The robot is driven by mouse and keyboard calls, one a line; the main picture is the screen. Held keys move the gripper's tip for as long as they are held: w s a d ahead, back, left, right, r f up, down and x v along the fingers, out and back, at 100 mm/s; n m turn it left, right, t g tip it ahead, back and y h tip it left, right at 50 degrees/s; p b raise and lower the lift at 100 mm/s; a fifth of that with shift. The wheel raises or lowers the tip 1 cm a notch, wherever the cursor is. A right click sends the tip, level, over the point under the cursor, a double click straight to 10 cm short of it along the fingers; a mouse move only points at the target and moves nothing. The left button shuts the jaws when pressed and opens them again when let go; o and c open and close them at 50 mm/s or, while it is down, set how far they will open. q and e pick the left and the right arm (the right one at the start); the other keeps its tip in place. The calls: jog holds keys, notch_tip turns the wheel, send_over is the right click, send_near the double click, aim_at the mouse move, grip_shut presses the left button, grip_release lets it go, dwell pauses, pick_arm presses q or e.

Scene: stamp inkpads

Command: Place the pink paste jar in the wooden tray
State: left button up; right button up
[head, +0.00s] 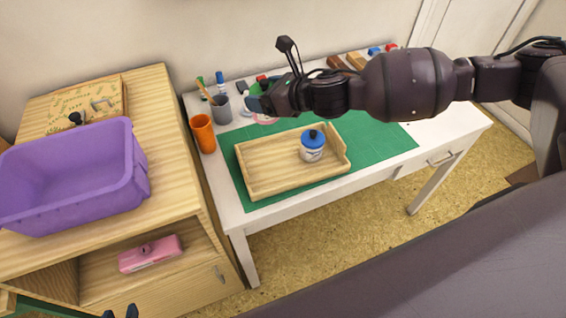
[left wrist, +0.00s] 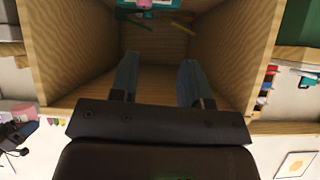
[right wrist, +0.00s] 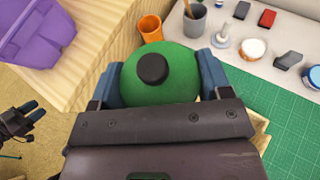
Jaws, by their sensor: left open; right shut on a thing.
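My right gripper (head: 262,104) is shut on a green-lidded jar with a black knob (right wrist: 160,85). It holds the jar above the back left of the desk, behind the tray. A pinkish patch shows just below the jar in the head view; I cannot tell whether it is the jar's body. The wooden tray (head: 243,168) lies on the green mat and holds a white jar with a blue lid (head: 312,152) toward its right end. My left gripper (head: 121,311) is open and empty by the cabinet; the left wrist view faces the cabinet's open compartment (left wrist: 150,80).
An orange cup (head: 203,133) and a grey pencil cup (head: 221,110) stand left of the tray. A purple bin (head: 80,185) is on the cabinet, and a pink box (head: 150,254) is on its shelf. The tray's left and middle floor is clear.

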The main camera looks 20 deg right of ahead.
jog(key=shift+w+d+f+b, duration=0.1)
jog(key=shift+f+b, duration=1.1)
jog(key=shift+f, duration=3.8)
jog(key=shift+d+f+b, duration=0.1)
jog(key=shift+f+b, duration=1.05)
jog(key=shift+f, duration=3.85)
jog(key=shift+a, duration=0.1)
jog(key=shift+f, duration=0.2)
jog(key=o, duration=1.1)
jog(key=shift+c, duration=0.2)
jog(key=shift+r, duration=0.15)
